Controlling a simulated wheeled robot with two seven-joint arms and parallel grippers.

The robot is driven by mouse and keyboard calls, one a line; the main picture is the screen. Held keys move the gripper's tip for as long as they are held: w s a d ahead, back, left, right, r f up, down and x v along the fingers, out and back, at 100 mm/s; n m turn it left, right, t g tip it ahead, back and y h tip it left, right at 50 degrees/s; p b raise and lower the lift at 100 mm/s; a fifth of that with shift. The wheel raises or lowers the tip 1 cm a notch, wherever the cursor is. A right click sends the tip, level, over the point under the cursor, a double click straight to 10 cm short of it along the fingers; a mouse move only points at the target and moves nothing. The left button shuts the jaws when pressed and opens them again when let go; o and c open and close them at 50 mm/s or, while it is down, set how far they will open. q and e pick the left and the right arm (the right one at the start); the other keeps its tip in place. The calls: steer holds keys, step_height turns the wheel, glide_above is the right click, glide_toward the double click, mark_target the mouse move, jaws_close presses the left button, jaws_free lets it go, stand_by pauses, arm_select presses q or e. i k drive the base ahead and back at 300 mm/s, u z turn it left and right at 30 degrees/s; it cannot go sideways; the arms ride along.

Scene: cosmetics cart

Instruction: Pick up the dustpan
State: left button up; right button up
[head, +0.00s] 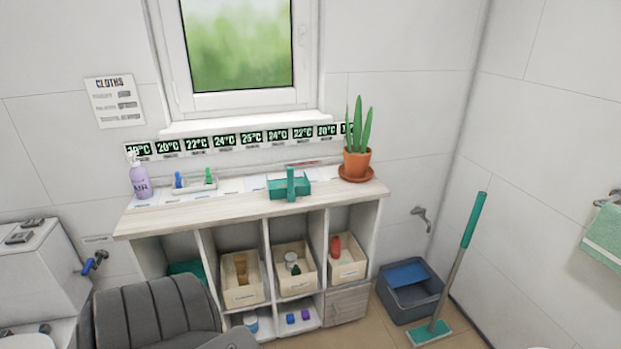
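I cannot make out a dustpan for certain. A teal item with an upright handle (290,187) stands on the shelf unit's top, right of centre; it looks more like a small caddy. A flat blue piece (407,274) lies in the top of a grey bin (405,308) on the floor at right; I cannot tell what it is. A mop or broom with a teal handle (473,220) and flat teal head (430,333) leans beside the bin. Neither of my grippers shows in the head view.
The shelf unit (230,208) holds bins with bottles. A potted plant (357,163) and a purple bottle (139,178) stand on top. A grey ribbed shape (150,315), seemingly a chair, blocks the lower left. Some tan floor is clear before the shelves.

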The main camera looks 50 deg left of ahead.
mark_target(290, 188)
steer(key=u, duration=0.4)
steer(key=i, duration=0.95)
steer(key=u, duration=0.65)
